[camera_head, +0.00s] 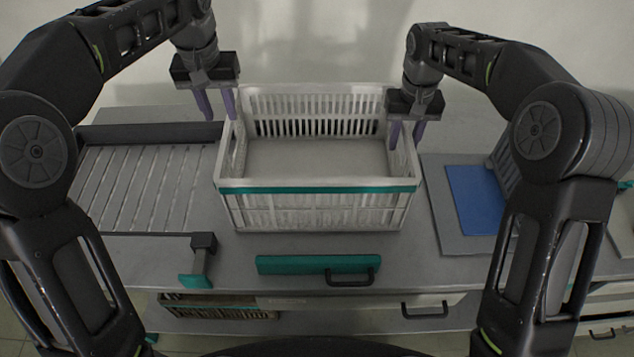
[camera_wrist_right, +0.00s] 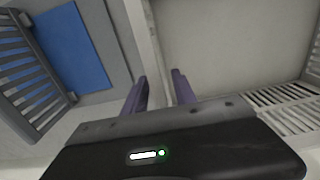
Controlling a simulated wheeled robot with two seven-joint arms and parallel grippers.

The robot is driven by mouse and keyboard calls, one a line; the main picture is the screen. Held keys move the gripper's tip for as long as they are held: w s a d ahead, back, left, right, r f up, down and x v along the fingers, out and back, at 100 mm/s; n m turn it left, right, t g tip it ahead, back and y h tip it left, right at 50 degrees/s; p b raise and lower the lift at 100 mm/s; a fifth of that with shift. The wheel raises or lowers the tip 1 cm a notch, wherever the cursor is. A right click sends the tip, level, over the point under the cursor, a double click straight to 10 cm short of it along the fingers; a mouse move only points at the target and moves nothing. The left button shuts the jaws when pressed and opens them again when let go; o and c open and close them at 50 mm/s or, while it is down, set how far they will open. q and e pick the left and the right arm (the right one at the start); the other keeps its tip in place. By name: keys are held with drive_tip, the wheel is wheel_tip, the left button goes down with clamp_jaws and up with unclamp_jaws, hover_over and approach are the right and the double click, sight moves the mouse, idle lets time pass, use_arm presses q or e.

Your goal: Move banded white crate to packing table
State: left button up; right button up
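The white crate (camera_head: 318,210) with a teal band round its rim stands upright and empty on the grey table, in the middle of the head view. My left gripper (camera_head: 220,116) is open at the crate's back left corner; one finger is outside and the other overlaps the left wall. I cannot tell whether it touches. My right gripper (camera_head: 405,146) is open at the right wall. In the right wrist view its fingers (camera_wrist_right: 159,80) sit either side of the crate's wall (camera_wrist_right: 147,35), apart from each other. No packing table can be told apart with certainty.
A slatted roller surface (camera_head: 150,185) lies left of the crate. A blue sheet (camera_head: 474,200) on a grey board lies to the right, beside a dark slatted rack (camera_head: 507,160). A teal panel with a black handle (camera_head: 352,276) is at the table's front.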

sight(408, 128)
wheel_tip(408, 128, up, 7)
drive_tip(key=shift+r, duration=0.1)
idle(0.3)
idle(0.4)
